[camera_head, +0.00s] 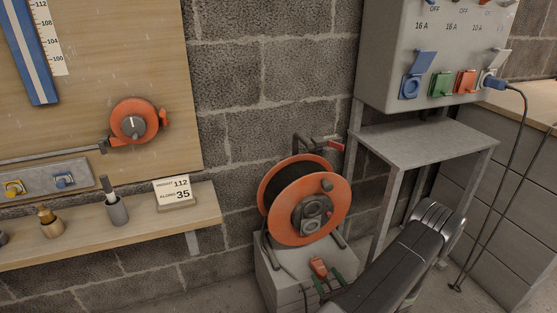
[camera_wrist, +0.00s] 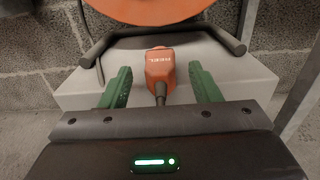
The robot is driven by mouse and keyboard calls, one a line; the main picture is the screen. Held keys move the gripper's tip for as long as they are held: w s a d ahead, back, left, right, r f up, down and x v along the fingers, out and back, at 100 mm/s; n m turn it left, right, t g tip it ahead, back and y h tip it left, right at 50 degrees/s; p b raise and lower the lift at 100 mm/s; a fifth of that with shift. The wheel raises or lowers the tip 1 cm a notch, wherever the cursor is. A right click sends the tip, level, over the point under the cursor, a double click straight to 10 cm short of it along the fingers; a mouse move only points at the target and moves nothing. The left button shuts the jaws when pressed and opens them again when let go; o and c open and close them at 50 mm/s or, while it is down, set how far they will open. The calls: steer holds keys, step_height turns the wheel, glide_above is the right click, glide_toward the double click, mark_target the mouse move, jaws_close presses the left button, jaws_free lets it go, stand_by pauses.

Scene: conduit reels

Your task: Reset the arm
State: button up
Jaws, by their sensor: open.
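My gripper (camera_wrist: 161,88) is open, its two green fingers standing apart on either side of an orange plug marked REEL (camera_wrist: 160,67). The plug lies on the grey block (camera_wrist: 85,88) with its dark cable running back toward my wrist; I cannot tell whether a finger touches it. In the head view my gripper (camera_head: 320,278) is low at the centre right, at the end of my dark arm, beside the orange plug (camera_head: 318,266). The orange cable reel (camera_head: 334,222) stands upright on the block just behind the plug.
A wooden shelf (camera_head: 110,238) with small items is at left. A block wall (camera_head: 270,65) stands behind.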

mark_target(320, 270)
steer(key=b+x, duration=0.1)
steer(key=x, duration=0.3)
steer(key=shift+a, duration=0.1)
steer(key=shift+w+f+b, duration=0.25)
steer(key=shift+f+b, duration=0.3)
steer(key=shift+f, duration=0.05)
steer(key=shift+r, duration=0.2)
